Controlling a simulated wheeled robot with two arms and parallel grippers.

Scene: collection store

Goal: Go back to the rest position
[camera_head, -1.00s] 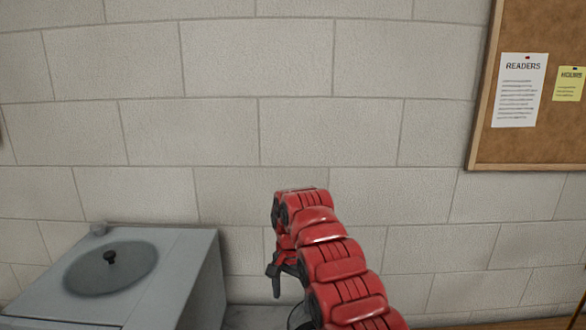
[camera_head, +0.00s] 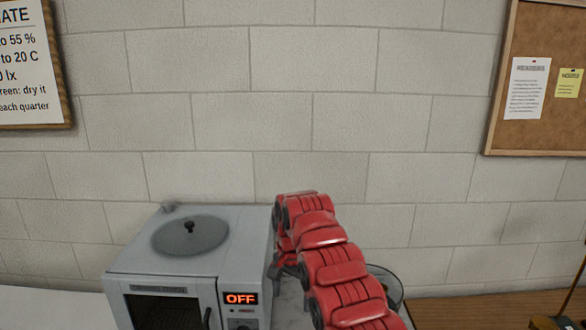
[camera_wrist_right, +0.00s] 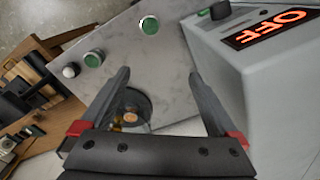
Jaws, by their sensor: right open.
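My right arm reaches up the middle of the head view, red and segmented, bent over at the top. My right gripper (camera_head: 284,268) hangs below the bend, mostly hidden by the arm, close to the grey oven's (camera_head: 190,262) right edge in the picture. In the right wrist view the two dark fingers of the gripper (camera_wrist_right: 158,76) are spread apart with nothing between them. My left gripper is in neither view.
The oven has a round lid (camera_head: 190,236) on top and a lit "OFF" display (camera_head: 240,298). A clear round vessel (camera_head: 388,284) stands partly behind my arm. The wrist view shows green-topped items (camera_wrist_right: 149,25) on a grey slab (camera_wrist_right: 150,60).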

